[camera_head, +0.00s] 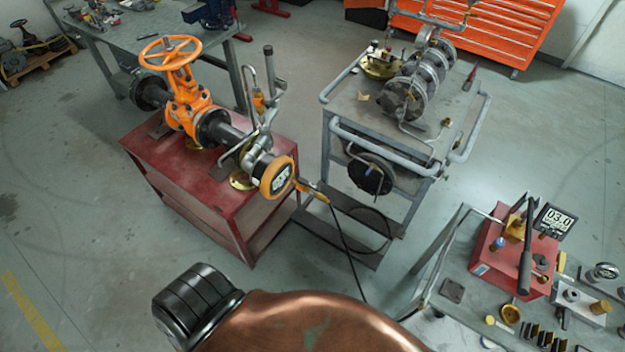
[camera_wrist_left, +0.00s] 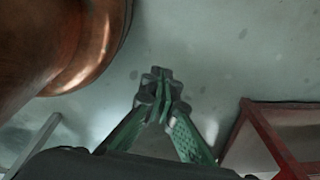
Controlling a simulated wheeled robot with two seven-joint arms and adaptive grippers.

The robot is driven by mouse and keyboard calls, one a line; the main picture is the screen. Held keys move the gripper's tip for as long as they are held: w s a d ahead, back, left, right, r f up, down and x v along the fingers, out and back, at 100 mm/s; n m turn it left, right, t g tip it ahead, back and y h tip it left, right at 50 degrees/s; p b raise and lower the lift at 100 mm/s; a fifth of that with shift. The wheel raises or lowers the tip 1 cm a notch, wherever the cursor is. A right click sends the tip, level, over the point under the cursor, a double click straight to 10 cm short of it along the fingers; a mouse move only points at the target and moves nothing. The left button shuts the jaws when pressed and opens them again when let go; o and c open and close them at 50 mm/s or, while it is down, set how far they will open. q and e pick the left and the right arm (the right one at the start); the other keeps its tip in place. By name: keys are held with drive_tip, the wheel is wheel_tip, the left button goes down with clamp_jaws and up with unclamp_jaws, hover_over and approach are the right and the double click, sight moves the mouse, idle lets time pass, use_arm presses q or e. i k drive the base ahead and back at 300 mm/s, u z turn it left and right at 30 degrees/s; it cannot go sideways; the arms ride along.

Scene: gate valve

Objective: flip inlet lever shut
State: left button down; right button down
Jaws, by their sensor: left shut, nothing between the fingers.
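The orange gate valve (camera_head: 186,104) with its handwheel sits on a pipe run on top of the red stand (camera_head: 168,169). An upright lever with a dark grip (camera_head: 268,52) rises from the fittings right of the valve; I cannot tell for sure that it is the inlet lever. A gauge with an orange rim (camera_head: 278,178) sits at the near end of the pipe. My left gripper (camera_wrist_left: 161,76) is shut and empty over bare floor in the left wrist view, apart from the red frame (camera_wrist_left: 262,135) at right. Neither gripper shows in the head view.
A grey cart (camera_head: 337,112) with flanged pipework stands right of the red stand. A bench (camera_head: 452,291) with a red pump box (camera_head: 505,262) and small parts is at lower right. A black cable hangs from the gauge. Floor (camera_head: 80,215) left of the stand is clear.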

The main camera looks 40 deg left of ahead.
sight(302, 181)
drive_tip(key=z, duration=0.1)
drive_tip(key=k, duration=0.35)
drive_tip(key=u, duration=1.35)
drive_tip(key=i, duration=1.25)
drive_tip(key=z, duration=1)
drive_tip(key=k, duration=0.95)
drive_tip(key=u, duration=1.05)
